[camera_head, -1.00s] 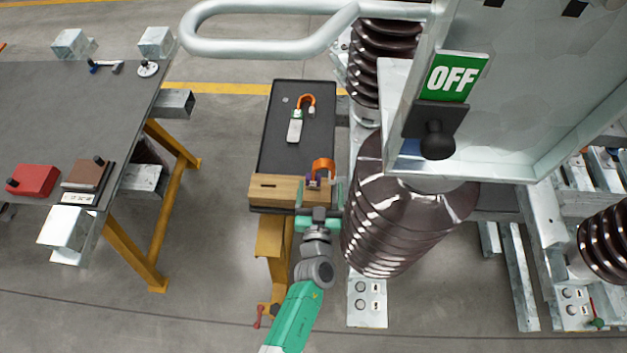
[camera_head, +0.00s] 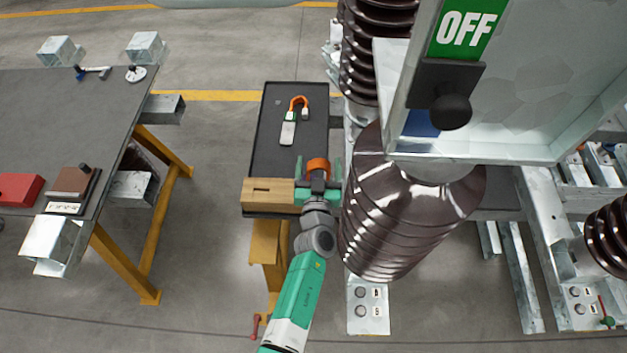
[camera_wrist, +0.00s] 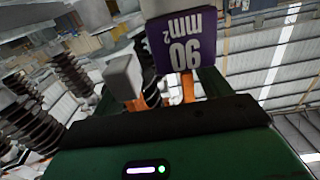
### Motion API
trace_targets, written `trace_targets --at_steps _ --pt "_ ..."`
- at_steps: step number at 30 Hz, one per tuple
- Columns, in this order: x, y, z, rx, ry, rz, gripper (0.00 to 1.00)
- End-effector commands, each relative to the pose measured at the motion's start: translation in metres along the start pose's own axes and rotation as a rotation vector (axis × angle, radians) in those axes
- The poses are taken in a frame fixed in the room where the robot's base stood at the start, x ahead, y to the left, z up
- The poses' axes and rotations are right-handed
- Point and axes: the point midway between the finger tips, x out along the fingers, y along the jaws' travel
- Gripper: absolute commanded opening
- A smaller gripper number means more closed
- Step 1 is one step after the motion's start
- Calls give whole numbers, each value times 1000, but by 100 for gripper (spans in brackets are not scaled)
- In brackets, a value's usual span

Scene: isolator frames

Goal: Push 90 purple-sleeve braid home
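The purple-sleeve braid has an orange loop (camera_head: 317,165) standing at the right end of a wooden block (camera_head: 268,193). In the wrist view its purple sleeve (camera_wrist: 180,40) reads 90 mm², upside down, with orange strands below it and a grey block-shaped end (camera_wrist: 124,76) to the left. My gripper (camera_head: 317,172) is at the braid, with green fingers on both sides of the orange loop. Whether the fingers press on it is not clear. The braid's lower end and its seat are hidden by my gripper and wrist.
A dark tray (camera_head: 262,150) behind the block holds another orange braid with a green-and-white sleeve (camera_head: 288,132). A large brown ribbed insulator (camera_head: 400,215) stands close on the right, below a metal cabinet with an OFF sign (camera_head: 467,28). A grey table (camera_head: 50,120) is at left.

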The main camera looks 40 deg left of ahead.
Motion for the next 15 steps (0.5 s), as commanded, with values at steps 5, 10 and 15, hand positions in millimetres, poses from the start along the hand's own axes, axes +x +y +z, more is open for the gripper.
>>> trace_targets --at_steps 5,10,15 --pt "0 0 0 0 0 0 41" --pt "0 0 -1 0 1 0 23" --pt "0 0 -3 0 1 0 23"
